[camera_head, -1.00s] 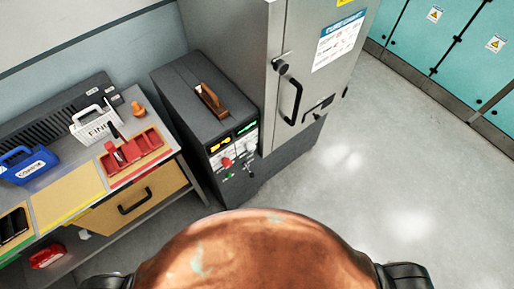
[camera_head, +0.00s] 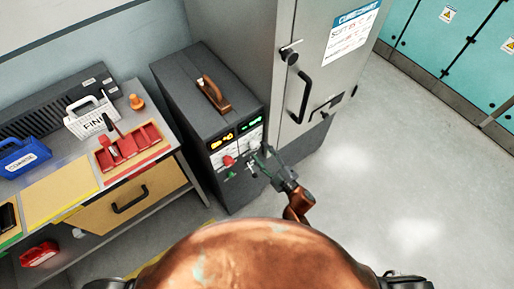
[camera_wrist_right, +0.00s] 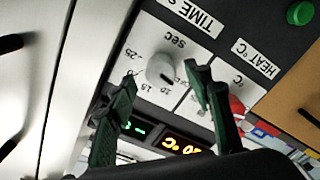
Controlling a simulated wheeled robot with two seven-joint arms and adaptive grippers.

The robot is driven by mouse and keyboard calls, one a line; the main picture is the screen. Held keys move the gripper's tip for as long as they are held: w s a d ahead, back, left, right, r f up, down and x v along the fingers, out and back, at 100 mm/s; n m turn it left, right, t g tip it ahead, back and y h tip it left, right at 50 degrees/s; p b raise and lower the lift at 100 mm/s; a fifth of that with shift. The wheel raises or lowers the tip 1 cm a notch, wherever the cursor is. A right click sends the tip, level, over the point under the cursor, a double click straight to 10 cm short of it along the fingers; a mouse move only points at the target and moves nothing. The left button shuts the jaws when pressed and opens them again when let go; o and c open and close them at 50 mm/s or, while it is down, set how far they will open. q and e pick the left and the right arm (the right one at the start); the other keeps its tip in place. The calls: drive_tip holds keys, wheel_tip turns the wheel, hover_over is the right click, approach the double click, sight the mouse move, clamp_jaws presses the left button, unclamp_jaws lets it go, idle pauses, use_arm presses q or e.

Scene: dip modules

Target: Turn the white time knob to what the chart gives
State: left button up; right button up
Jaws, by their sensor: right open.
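The white time knob (camera_wrist_right: 160,70) is on the panel under the label "TIME sec" in the right wrist view, inside a dial with numbers such as 15 and 25. My right gripper (camera_head: 264,163) is open in front of the panel. Its two dark green fingers show on either side of the knob in the wrist view; I cannot tell whether they touch it. The chart (camera_head: 351,32) is a white sheet with a blue header on the grey cabinet door; its small text is hard to read. My left gripper is not in view.
A red knob (camera_wrist_right: 237,108) under "HEAT °C" sits beside the time dial. A green display (camera_wrist_right: 135,128) and an amber display (camera_wrist_right: 183,145) are close to the fingers. The cabinet's door handle (camera_head: 299,97) stands right of the panel. A bench with a red tray (camera_head: 130,146) is at left.

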sight(257, 148)
drive_tip(key=x, duration=0.2)
drive_tip(key=shift+w+a, duration=0.15)
drive_tip(key=shift+w, duration=0.1)
drive_tip(key=shift+w+a, duration=0.35)
drive_tip(key=shift+w, duration=0.1)
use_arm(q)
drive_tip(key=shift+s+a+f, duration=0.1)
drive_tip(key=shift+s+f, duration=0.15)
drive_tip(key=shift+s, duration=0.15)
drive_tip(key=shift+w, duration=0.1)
use_arm(e)
drive_tip(key=shift+c, duration=0.6)
drive_tip(key=shift+c, duration=0.9)
drive_tip(key=shift+f, duration=0.1)
drive_tip(key=c, duration=0.9)
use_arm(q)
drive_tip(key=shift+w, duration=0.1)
use_arm(e)
drive_tip(key=shift+o, duration=0.2)
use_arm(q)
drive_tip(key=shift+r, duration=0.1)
